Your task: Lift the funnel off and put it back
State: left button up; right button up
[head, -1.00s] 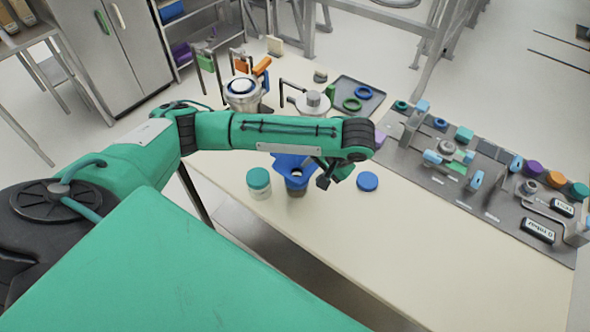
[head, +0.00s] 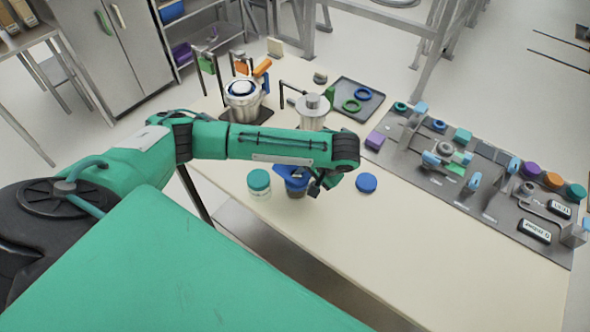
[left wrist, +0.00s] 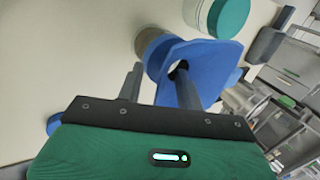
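The blue funnel (head: 290,171) sits over a small jar with dark contents (head: 297,189), partly hidden by my left arm. In the left wrist view the funnel (left wrist: 212,58) shows its wide mouth, and the jar (left wrist: 152,42) shows beneath it. My left gripper (left wrist: 157,76) is open at the funnel. One finger is outside it and the other overlaps its dark opening. I cannot tell whether either finger touches the wall. In the head view the left gripper (head: 318,187) is at the funnel's right side. My right gripper is not in view.
A teal-lidded jar (head: 259,182) stands left of the funnel, and a blue lid (head: 366,182) lies to the right. Behind are metal vessels (head: 243,100) and a dark tray (head: 360,92) with rings. A grey fixture board (head: 490,205) lies right. The front table is clear.

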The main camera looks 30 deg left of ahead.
pick_arm(q)
jog(key=shift+f+p, duration=0.2)
jog(key=shift+p, duration=0.15)
dwell(0.3)
grip_shut()
